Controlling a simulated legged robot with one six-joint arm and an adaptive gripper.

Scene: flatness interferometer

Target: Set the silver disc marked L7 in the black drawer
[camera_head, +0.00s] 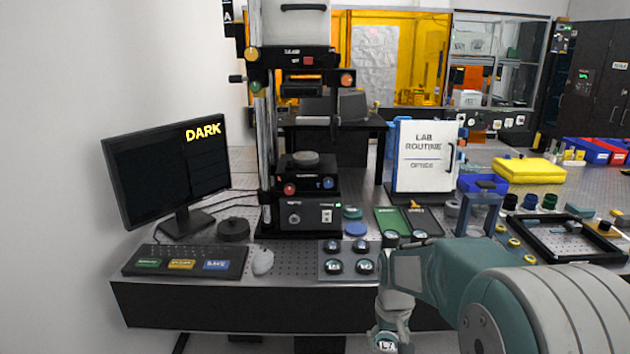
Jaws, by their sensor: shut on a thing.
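My gripper (388,336) hangs low in front of the table's front edge, at the bottom of the view. It is shut on a small silver disc (386,346) with a dark label with white letters, probably L7 but too small to read surely. The fingers hide part of it, and the picture edge is close below. I cannot tell surely which part is the black drawer. The black instrument (297,213) has a dark stage at its middle with a grey round piece (305,158) on top. The table also has a black front panel (230,308).
A grey tray (348,277) with several labelled silver discs stands near the front edge. A keyboard (185,261), mouse (263,261) and monitor (165,172) reading DARK are on the left. A green mat (393,218) and white sign (424,160) stand behind my arm.

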